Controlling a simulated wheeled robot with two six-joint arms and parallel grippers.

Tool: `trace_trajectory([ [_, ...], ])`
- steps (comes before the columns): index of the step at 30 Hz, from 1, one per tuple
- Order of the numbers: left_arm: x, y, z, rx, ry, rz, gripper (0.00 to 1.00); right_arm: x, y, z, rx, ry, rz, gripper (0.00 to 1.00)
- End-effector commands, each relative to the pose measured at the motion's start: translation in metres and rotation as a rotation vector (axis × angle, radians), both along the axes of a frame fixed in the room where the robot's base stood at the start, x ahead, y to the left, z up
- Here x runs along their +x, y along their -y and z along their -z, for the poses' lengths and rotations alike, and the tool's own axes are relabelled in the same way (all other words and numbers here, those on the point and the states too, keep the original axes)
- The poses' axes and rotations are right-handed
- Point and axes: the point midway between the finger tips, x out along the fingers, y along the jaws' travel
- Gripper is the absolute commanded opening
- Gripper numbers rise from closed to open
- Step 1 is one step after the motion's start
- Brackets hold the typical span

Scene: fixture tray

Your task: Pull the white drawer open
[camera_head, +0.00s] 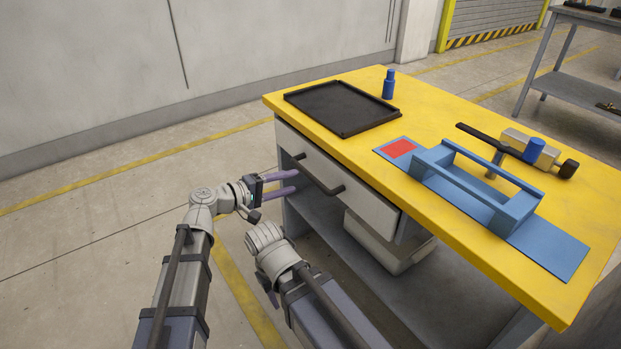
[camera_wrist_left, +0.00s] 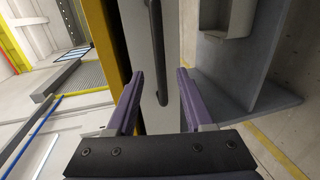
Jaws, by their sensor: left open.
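The white drawer (camera_head: 350,196) sits under the yellow tabletop, and its front looks shut or nearly shut. A dark bar handle (camera_head: 322,175) runs along the front. My left gripper (camera_head: 297,181) is open and empty close to the near-left end of the drawer front. In the left wrist view the handle (camera_wrist_left: 157,50) shows between the two purple fingertips (camera_wrist_left: 158,74), against the pale drawer front (camera_wrist_left: 173,112). I cannot tell whether the fingertips reach past the bar.
A pale bin (camera_head: 385,250) stands on the lower shelf (camera_head: 335,252). The floor left of the table is clear.

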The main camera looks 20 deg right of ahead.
Motion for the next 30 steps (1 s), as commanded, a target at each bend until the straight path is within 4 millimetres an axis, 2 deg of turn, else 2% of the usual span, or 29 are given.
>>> trace_trajectory([
  [5, 0.003, 0.005, 0.001, -0.003, -0.001, 0.0, 0.52, 0.0, 0.0, 0.002, 0.0, 0.0, 0.0, 0.5],
  [18, 0.023, 0.062, 0.014, 0.0, 0.0, 0.002, 0.52, 0.0, 0.0, 0.014, 0.0, 0.0, 0.003, 0.5],
  [24, 0.026, 0.072, 0.016, 0.0, 0.0, 0.001, 0.52, 0.0, 0.0, 0.016, 0.0, 0.0, 0.004, 0.5],
  [30, 0.026, 0.072, 0.016, 0.0, 0.0, 0.0, 0.52, 0.0, 0.0, 0.016, 0.0, 0.0, 0.004, 0.5],
])
